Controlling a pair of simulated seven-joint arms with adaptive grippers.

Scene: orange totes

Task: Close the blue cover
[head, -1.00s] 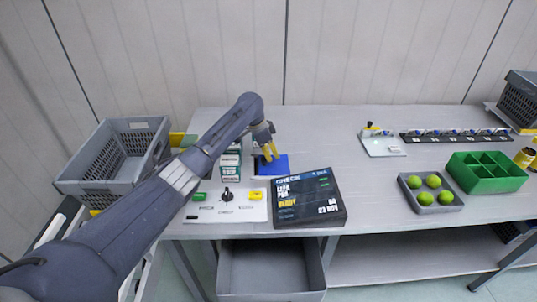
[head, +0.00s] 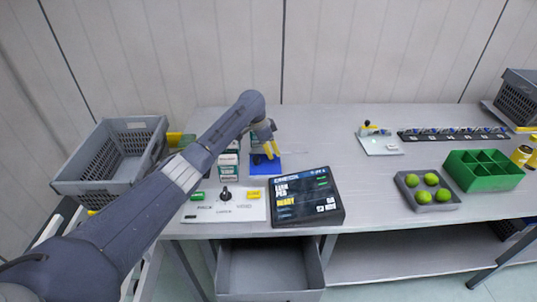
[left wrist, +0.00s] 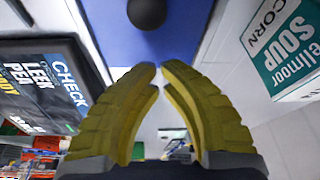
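The blue cover (head: 262,168) is a flat blue panel at the back of the workstation, left of the black screen. In the left wrist view it is the blue surface (left wrist: 105,30) at the top, with a round black knob (left wrist: 147,12). My left gripper (head: 271,149) is over the cover's back right part in the head view. Its yellow fingertips (left wrist: 160,68) nearly meet, with nothing between them, below the knob in the wrist view. I cannot tell whether they touch the cover. My right gripper is not in view.
A black screen (head: 306,197) stands right of the cover, and soup cartons (head: 228,165) stand left. A white control panel (head: 225,207) lies in front. A grey basket (head: 110,160) is at the left. Green balls in a grey tray (head: 428,197) and a green divided box (head: 484,176) are at the right.

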